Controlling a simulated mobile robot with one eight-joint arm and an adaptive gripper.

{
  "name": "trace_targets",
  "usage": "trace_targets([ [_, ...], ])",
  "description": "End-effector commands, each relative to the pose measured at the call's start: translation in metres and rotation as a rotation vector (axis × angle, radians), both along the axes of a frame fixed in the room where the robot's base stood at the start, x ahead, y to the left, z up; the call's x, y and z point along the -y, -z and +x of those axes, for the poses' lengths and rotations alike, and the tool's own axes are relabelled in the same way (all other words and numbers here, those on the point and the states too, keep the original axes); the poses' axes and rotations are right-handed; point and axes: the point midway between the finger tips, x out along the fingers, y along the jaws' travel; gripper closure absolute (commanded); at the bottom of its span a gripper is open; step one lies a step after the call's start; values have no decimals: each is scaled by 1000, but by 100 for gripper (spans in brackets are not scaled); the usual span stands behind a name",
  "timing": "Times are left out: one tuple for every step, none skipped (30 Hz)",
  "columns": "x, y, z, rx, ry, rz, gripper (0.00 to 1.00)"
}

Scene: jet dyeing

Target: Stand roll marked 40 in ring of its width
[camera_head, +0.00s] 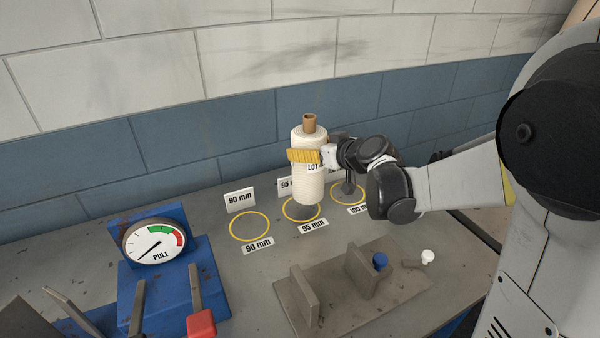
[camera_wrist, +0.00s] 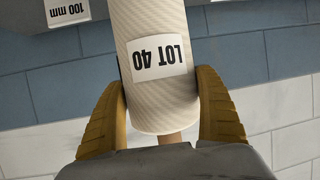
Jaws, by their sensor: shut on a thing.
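The cream yarn roll (camera_head: 309,180) with a brown core stands upright in my gripper (camera_head: 306,157). Its label reads LOT 40 in the wrist view (camera_wrist: 157,63), where it appears upside down. The yellow fingers (camera_wrist: 163,110) are shut on the roll from both sides. In the head view the roll appears over the 95 mm ring (camera_head: 287,214); its bottom looks a little above the bench, though the exact gap is unclear. The yellow 90 mm ring (camera_head: 249,240) lies empty to the left. The 100 mm ring (camera_head: 334,195) lies to the right, partly hidden by my arm.
Small cards (camera_head: 240,199) stand behind the rings. A blue pull gauge (camera_head: 154,243) with a dial is at the left. A grey fixture (camera_head: 350,299) with upright plates, a blue knob (camera_head: 380,261) and a white knob (camera_head: 428,256) is in front. A brick wall is behind.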

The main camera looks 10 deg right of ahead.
Motion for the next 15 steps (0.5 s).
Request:
trace_targets([
  [-8, 8, 5, 0, -3, -1, 59],
  [-11, 10, 8, 0, -3, -1, 59],
  [-15, 12, 10, 0, -2, 1, 59],
  [-16, 13, 12, 0, -1, -1, 59],
  [-18, 14, 13, 0, 0, -1, 59],
  [-19, 15, 14, 0, 0, -1, 59],
  [-19, 16, 14, 0, 1, 0, 59],
  [-20, 17, 15, 0, 1, 0, 59],
  [-20, 21, 15, 0, 1, 0, 59],
  [-20, 25, 15, 0, 1, 0, 59],
  [-20, 29, 15, 0, 1, 0, 59],
  [-19, 36, 15, 0, 1, 0, 59],
  [-20, 41, 15, 0, 1, 0, 59],
  [-19, 46, 15, 0, 1, 0, 59],
  [-19, 52, 15, 0, 1, 0, 59],
])
